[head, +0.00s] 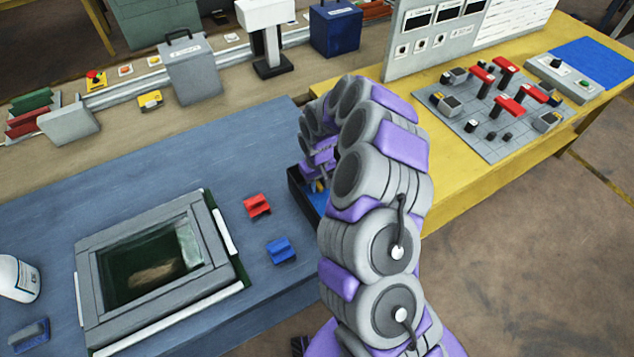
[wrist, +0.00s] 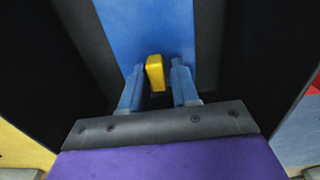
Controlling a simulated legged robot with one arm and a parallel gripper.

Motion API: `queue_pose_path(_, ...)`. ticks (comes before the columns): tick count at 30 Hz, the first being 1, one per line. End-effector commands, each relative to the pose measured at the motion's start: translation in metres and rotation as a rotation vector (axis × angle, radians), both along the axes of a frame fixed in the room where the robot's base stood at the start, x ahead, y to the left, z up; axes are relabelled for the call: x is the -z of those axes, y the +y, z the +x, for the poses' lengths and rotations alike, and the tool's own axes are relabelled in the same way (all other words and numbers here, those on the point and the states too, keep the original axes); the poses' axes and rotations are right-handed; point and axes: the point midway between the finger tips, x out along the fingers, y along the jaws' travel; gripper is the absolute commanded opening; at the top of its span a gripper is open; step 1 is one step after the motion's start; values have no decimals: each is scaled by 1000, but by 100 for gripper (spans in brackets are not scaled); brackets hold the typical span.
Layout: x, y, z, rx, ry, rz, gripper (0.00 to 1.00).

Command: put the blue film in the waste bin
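A dark open-topped box (head: 301,196), likely the waste bin, stands at the right end of the blue table, partly hidden by my arm. Bright blue shows inside it. In the wrist view a flat blue surface (wrist: 148,25), likely the blue film, lies between dark walls, with an upright yellow tab (wrist: 155,73) at its near end. My gripper (wrist: 157,68) has its two fingers on either side of the yellow tab, with small gaps visible. In the head view my gripper (head: 320,175) is low over the box, mostly hidden by my arm.
A grey frame (head: 88,285) with a dark window lies on the blue table. A red block (head: 257,206) and a blue block (head: 281,251) lie between it and the box. A white bottle (head: 18,279) is at left. A yellow bench (head: 455,175) with a control panel is at right.

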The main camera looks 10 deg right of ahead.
Motion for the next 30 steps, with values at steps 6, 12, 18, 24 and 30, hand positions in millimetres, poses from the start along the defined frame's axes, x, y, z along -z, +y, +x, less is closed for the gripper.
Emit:
queue_pose_path(6,0,-4,0,1,-1,4,43)
queue_pose_path(12,-2,0,0,1,-2,1,43)
queue_pose_path(18,-28,1,2,2,-7,1,43)
queue_pose_path(24,-70,-1,1,1,-4,0,43)
queue_pose_path(30,-104,-2,1,2,-4,4,43)
